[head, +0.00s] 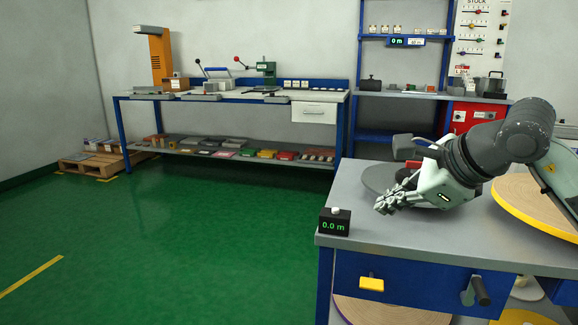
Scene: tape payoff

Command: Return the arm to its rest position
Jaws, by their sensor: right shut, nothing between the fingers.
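My right gripper (388,203) comes in from the right over the grey workbench (345,228) at the front right. Its fingers are together and hold nothing. It points left and down, just above or in front of a dark grey round disc (383,178) on the bench top, which it partly covers. I cannot tell whether the fingertips touch anything. My left gripper is out of view.
A small black counter (335,222) reading 0.0 m stands at the bench's front left corner. A large tape roll with a yellow rim (535,205) lies right of my gripper, partly behind my arm. Another workbench (125,98) lines the back wall. Green floor at left is free.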

